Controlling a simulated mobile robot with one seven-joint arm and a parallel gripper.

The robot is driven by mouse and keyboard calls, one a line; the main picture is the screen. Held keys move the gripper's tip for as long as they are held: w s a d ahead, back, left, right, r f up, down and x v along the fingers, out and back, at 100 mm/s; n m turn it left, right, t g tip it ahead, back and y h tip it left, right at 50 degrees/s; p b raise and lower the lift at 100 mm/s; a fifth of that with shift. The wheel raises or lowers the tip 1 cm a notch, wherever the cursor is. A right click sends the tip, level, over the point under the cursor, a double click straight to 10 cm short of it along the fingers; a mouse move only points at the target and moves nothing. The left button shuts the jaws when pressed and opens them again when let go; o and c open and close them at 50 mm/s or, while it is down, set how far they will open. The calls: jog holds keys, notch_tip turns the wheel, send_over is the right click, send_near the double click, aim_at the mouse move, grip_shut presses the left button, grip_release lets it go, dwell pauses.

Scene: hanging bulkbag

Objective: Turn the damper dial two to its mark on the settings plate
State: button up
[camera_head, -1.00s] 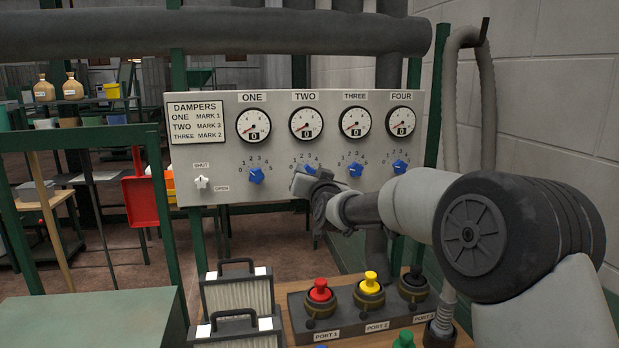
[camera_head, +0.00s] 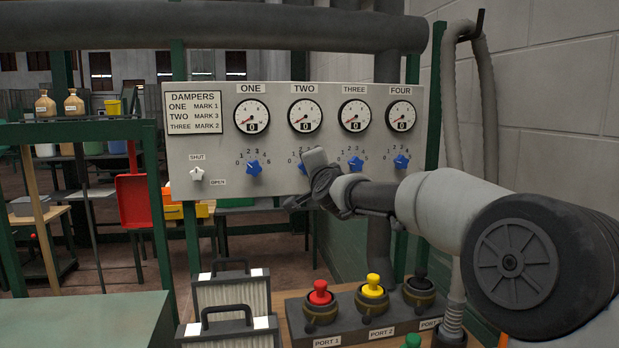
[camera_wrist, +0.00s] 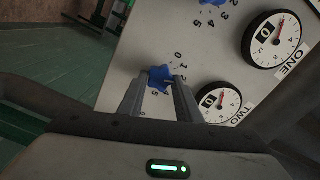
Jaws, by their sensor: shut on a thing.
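Damper dial two (camera_head: 302,168) is a blue star-shaped knob on the grey panel, under the gauge marked TWO (camera_head: 305,116). In the head view my gripper covers much of it. In the wrist view the dial (camera_wrist: 160,77) sits between the tips of my two fingers, and my gripper (camera_wrist: 158,84) is shut on it. A scale from 0 to 5 surrounds the dial; I cannot tell which number it points to. Gauge TWO shows 0. The settings plate (camera_head: 193,113) reads ONE MARK 1, TWO MARK 3, THREE MARK 2.
Blue dials one (camera_head: 254,167), three (camera_head: 356,164) and four (camera_head: 401,162) flank it. A white SHUT/OPEN knob (camera_head: 197,174) is at the panel's lower left. Below stand filter-like boxes (camera_head: 235,292) and a port block with red (camera_head: 320,292) and yellow (camera_head: 374,286) caps. A wall closes the right side.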

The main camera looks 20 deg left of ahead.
jog(key=shift+f+m+b, duration=0.15)
jog(key=shift+m+b, duration=1.35)
jog(key=shift+m, duration=2)
jog(key=o, duration=1)
jog(key=shift+o, duration=0.2)
jog(key=shift+d, duration=0.1)
